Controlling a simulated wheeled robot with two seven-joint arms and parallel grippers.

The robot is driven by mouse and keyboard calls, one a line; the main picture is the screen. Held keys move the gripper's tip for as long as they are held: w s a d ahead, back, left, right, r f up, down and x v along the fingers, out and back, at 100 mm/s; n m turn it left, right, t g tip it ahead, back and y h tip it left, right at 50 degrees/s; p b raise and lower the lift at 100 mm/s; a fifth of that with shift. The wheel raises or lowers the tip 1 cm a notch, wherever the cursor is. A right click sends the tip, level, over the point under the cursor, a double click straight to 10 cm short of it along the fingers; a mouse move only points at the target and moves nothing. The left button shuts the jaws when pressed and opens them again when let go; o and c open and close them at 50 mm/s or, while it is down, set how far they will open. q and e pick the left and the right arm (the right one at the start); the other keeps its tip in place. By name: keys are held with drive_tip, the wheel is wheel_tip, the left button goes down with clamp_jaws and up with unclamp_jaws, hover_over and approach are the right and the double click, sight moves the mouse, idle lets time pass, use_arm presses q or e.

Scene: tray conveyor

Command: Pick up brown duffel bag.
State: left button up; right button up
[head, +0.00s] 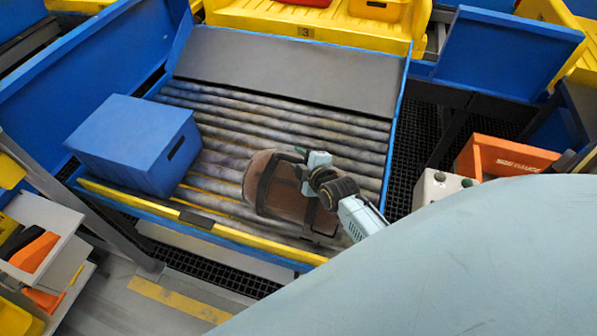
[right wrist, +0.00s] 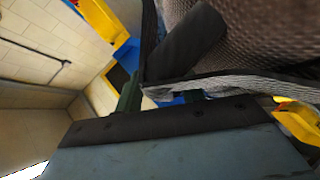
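The brown duffel bag (head: 283,188), with dark straps, lies on the roller conveyor at its front right, next to the yellow front edge. My right gripper (head: 306,168) is at the top right of the bag, by its handle. In the right wrist view the bag's woven brown side (right wrist: 270,35) fills the upper right, very close. A grey strap (right wrist: 240,84) crosses right in front of the fingers of my right gripper (right wrist: 160,98). The fingertips are partly hidden, so I cannot tell whether they close on the strap. My left gripper is not in view.
A blue box (head: 130,140) sits on the rollers left of the bag. Blue side walls (head: 85,75) bound the conveyor (head: 270,110), with free rollers behind the bag. An orange crate (head: 500,157) and a grey button box (head: 437,188) stand to the right.

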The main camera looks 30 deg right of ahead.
drive_tip(key=shift+w+f, duration=0.15)
drive_tip(key=shift+w, duration=0.2)
clamp_jaws()
idle(1.2)
drive_tip(key=shift+w+r, duration=0.15)
drive_tip(key=shift+r, duration=0.1)
